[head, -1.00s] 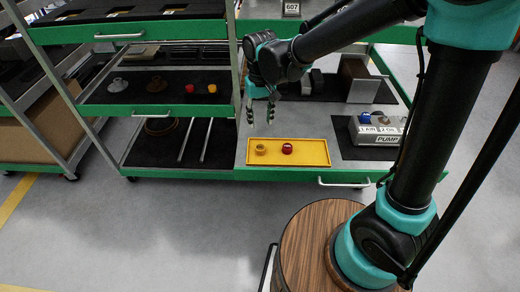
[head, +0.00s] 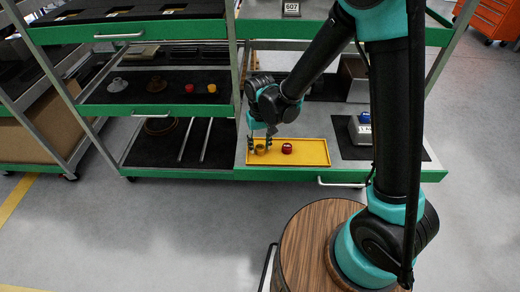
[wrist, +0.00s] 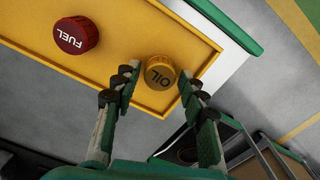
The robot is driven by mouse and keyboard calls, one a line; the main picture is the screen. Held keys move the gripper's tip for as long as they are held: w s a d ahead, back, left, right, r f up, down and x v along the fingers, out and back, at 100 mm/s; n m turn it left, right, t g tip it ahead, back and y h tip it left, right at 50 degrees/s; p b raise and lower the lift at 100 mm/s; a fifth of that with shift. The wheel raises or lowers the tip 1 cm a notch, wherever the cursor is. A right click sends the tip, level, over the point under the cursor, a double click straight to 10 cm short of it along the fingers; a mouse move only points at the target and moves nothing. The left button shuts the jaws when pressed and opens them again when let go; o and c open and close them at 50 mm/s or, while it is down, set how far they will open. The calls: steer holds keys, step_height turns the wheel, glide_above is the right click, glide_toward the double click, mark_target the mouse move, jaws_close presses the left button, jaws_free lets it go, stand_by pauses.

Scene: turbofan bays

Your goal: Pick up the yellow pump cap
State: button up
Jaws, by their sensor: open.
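The yellow pump cap (head: 261,149) sits in the left part of the yellow tray (head: 312,159). In the wrist view the yellow cap (wrist: 160,73) is marked OIL and lies between the tips of my gripper (wrist: 159,84). The fingers are open, one on each side of it; I cannot tell whether either touches it. In the head view my gripper (head: 263,141) points down over the cap and partly hides it. A red cap (head: 287,147) is to the right in the tray; the red cap (wrist: 76,35) is marked FUEL in the wrist view.
A grey pump block (head: 360,130) stands on a black mat right of the tray. Another red cap (head: 189,88) and yellow cap (head: 212,88) are on the left shelf. The cart's frame post (head: 236,70) rises left of my gripper. The tray's right part is bare.

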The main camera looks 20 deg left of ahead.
steer(key=shift+f, duration=0.35)
steer(key=c, duration=0.5)
steer(key=shift+r, duration=0.1)
steer(key=shift+c, duration=0.2)
